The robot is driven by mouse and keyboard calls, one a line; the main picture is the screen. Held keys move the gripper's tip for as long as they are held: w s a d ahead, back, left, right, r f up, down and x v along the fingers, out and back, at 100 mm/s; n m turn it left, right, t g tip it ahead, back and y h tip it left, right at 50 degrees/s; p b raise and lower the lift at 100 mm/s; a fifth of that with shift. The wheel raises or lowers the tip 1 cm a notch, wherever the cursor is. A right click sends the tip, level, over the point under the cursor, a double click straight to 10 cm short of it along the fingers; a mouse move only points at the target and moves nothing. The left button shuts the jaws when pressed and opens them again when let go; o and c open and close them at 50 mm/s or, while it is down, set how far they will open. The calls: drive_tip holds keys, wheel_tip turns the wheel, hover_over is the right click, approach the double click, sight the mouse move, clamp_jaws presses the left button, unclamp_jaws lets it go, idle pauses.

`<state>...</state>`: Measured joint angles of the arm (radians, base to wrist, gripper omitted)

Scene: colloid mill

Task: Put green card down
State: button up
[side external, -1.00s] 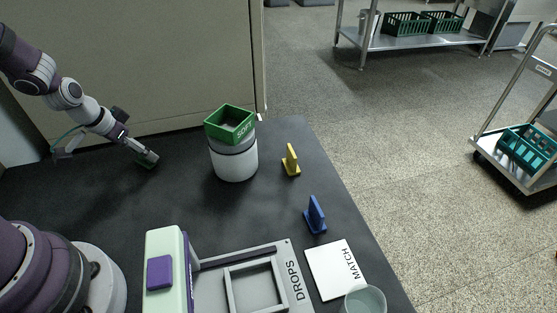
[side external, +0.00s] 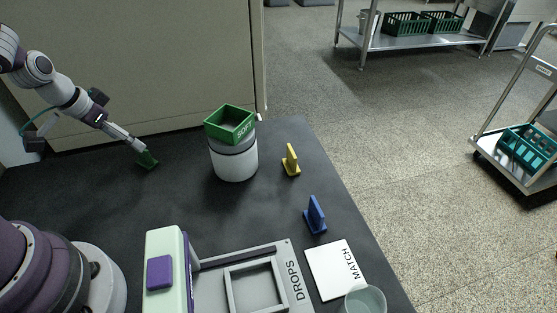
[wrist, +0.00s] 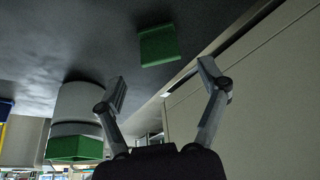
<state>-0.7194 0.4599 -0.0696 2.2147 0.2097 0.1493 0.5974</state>
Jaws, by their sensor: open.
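The green card (side external: 148,161) rests on the dark tabletop at the far left, near the beige wall. In the wrist view the green card (wrist: 160,46) lies just beyond the fingertips, with a gap between. My gripper (side external: 138,148) is at its upper left in the side view. The wrist view shows the two fingers of my gripper (wrist: 162,80) spread wide with nothing between them.
A green SOFT bin (side external: 229,125) sits on a white cylinder (side external: 234,165). A yellow card (side external: 291,160) and a blue card (side external: 315,215) stand to the right. A DROPS tray (side external: 293,265) and white MATCH pad (side external: 325,272) lie in front.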

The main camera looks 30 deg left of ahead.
drive_tip(key=v, duration=0.7)
drive_tip(key=s+d+r+t, duration=0.1)
drive_tip(key=s+d+r, duration=0.4)
drive_tip(key=d+r, duration=0.3)
drive_tip(key=d, duration=0.4)
drive_tip(key=shift+r, duration=0.2)
